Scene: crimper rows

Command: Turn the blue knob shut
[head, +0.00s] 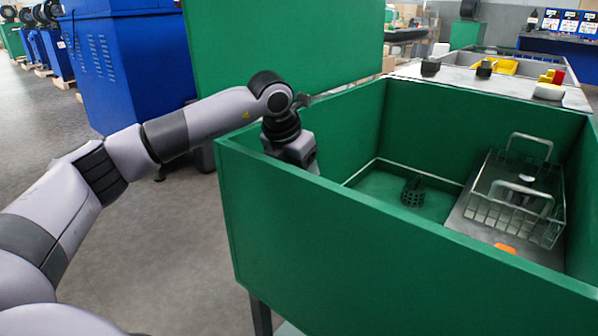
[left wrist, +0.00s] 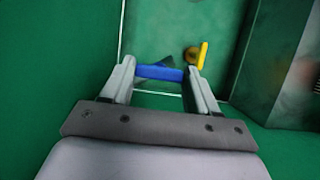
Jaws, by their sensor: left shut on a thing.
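The blue knob (left wrist: 160,72) shows in the left wrist view as a short blue bar between my left gripper's two fingers. My left gripper (left wrist: 160,80) is shut on it, with a finger at each end of the bar. In the head view my left arm reaches over the near left wall of the green tub (head: 400,232). There the fingers and the knob are hidden behind that wall. My right gripper is in neither view.
A yellow handle (left wrist: 203,55) sits just right of the knob. Inside the tub are a wire basket (head: 548,232) on a grey shelf, a dark strainer (head: 413,192) and an orange item (head: 505,248). A green panel (head: 290,45) stands behind.

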